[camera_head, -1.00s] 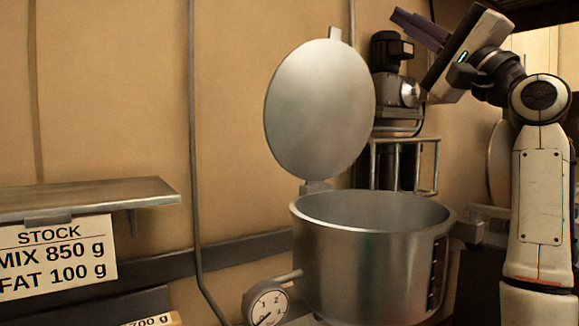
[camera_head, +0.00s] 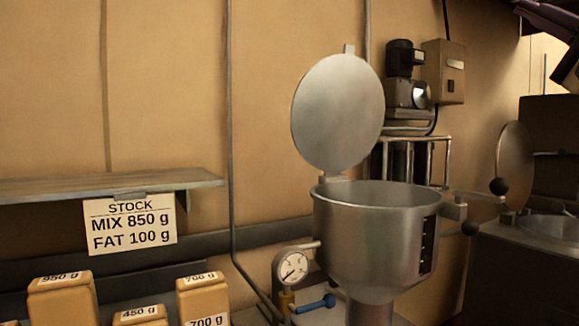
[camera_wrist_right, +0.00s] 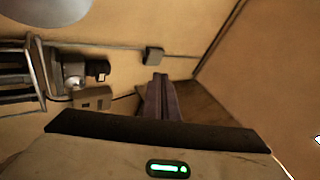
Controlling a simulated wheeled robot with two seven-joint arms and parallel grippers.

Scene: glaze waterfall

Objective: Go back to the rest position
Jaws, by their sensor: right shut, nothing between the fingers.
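My right gripper (camera_wrist_right: 161,98) shows in the right wrist view with its two purple fingers together and nothing between them. In the head view only a piece of the right gripper (camera_head: 546,16) shows at the top right corner, well above and right of the steel kettle (camera_head: 372,240). The kettle stands with its round lid (camera_head: 338,113) tipped up. My left gripper is in neither view.
A dial gauge (camera_head: 291,266) and a blue-handled valve (camera_head: 315,304) sit left of the kettle. Labelled blocks (camera_head: 63,302) stand below a shelf (camera_head: 100,187) with a stock sign (camera_head: 131,224). A second round lid (camera_head: 515,166) stands at right. A wall box (camera_head: 443,72) hangs behind.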

